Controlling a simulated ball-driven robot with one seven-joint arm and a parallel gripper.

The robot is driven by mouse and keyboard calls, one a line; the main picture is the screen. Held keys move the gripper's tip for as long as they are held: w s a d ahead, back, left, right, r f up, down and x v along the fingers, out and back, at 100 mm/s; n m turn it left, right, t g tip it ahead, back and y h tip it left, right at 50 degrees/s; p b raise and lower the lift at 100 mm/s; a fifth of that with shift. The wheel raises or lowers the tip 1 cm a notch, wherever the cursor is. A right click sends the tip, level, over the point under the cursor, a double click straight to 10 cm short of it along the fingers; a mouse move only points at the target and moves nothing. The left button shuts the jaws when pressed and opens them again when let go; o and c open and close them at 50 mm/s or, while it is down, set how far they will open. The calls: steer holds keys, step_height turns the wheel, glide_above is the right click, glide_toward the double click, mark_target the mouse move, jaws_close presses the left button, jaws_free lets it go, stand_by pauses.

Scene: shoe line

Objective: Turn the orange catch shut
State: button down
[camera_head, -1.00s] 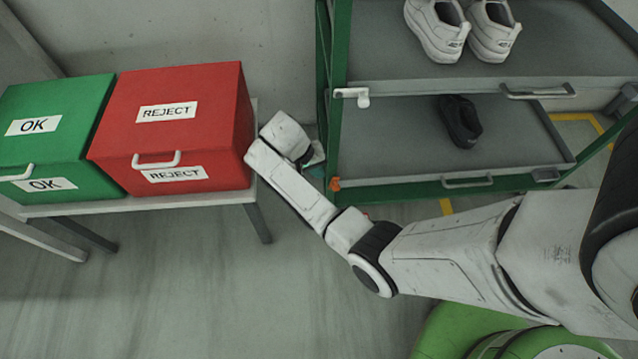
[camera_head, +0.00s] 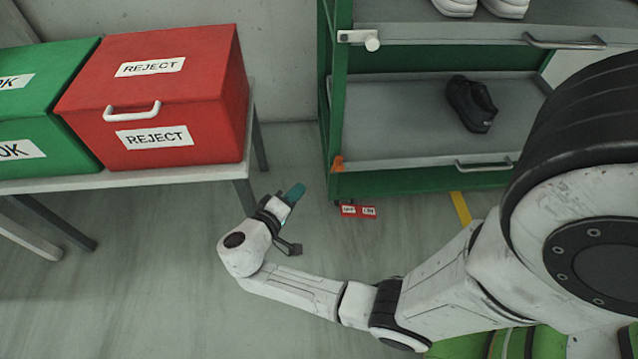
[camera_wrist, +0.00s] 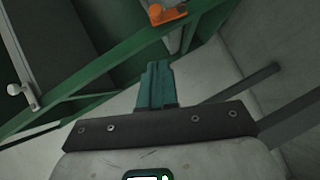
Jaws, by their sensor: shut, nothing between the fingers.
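The orange catch (camera_head: 337,163) sits on the left front post of the green rack, at the height of the lower shelf (camera_head: 400,165). It also shows at the top of the wrist view (camera_wrist: 163,13), beyond my fingertips and slightly right of them. My gripper (camera_head: 296,192) is shut and empty, with teal fingers pointing up and right. In the head view it is left of the catch and lower in the picture, apart from it. The closed fingers (camera_wrist: 157,75) also show in the wrist view. A white catch (camera_head: 358,38) is at the upper shelf on the same post.
A black shoe (camera_head: 471,103) lies on the lower shelf, and white shoes (camera_head: 480,7) are on the upper one. A red REJECT box (camera_head: 185,95) and a green OK box (camera_head: 35,115) stand on a bench at left. Red tags (camera_head: 358,211) show below the rack.

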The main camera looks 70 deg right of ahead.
steer(key=shift+w+a, duration=0.1)
steer(key=shift+a, duration=0.1)
steer(key=b, duration=0.3)
glide_toward(337, 169)
steer(key=w+d, duration=0.3)
steer(key=d, duration=0.2)
steer(key=shift+s+d+f+b, duration=0.2)
steer(key=shift+s+d, duration=0.1)
steer(key=shift+s, duration=0.3)
steer(key=shift+s+d+f+b, duration=0.2)
steer(key=shift+s+d+b, duration=0.05)
steer(key=shift+s, duration=0.3)
steer(key=shift+s+d+f+b, duration=0.2)
steer(key=shift+s+d+f, duration=0.1)
steer(key=shift+s, duration=0.3)
